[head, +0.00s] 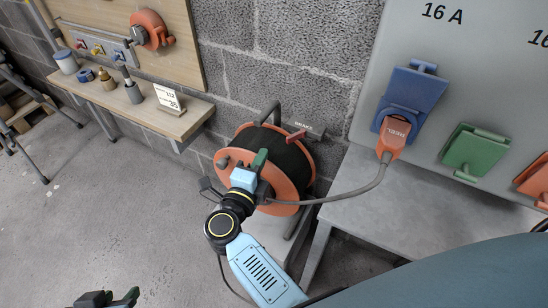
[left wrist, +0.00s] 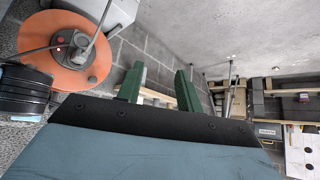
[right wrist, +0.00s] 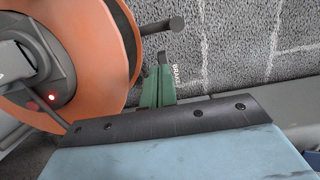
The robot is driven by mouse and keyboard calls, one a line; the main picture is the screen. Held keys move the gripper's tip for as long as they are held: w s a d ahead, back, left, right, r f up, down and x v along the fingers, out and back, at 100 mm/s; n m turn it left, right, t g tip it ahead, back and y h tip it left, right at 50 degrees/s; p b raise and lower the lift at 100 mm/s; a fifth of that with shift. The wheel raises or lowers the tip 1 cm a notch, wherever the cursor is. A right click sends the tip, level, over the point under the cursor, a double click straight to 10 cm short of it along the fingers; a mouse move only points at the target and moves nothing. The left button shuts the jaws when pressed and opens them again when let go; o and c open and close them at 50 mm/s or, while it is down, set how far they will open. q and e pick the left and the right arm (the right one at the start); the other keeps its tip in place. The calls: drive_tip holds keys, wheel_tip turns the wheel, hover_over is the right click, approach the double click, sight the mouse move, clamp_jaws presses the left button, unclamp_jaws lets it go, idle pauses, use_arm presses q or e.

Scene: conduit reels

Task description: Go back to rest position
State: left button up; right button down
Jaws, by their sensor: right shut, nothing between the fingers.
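My right arm (head: 262,270) reaches up to the front of an orange and black cable reel (head: 300,185). My right gripper (head: 260,160) is shut and empty in front of the reel's face. In the right wrist view its green fingers (right wrist: 158,82) are together beside the orange flange (right wrist: 112,50), near the BRAKE label (right wrist: 176,74). I cannot tell whether they touch the reel. My left gripper (head: 105,298) is low at the bottom left of the head view, away from the bench. In the left wrist view its green fingers (left wrist: 160,88) stand apart with nothing between them.
An orange REEL plug (head: 392,138) sits in the blue socket (head: 410,95); its grey cable (head: 350,192) runs to the reel. A red brake lever (head: 297,136) is at the reel's top right. A shelf (head: 185,122) holds small parts. Floor at left (head: 110,220) is clear.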

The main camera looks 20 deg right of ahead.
use_arm(q)
drive_tip(key=shift+w+d+r+t, duration=0.2)
drive_tip(key=shift+w+r+t, duration=0.1)
drive_tip(key=shift+w, duration=0.15)
use_arm(e)
drive_tip(key=shift+a, duration=0.4)
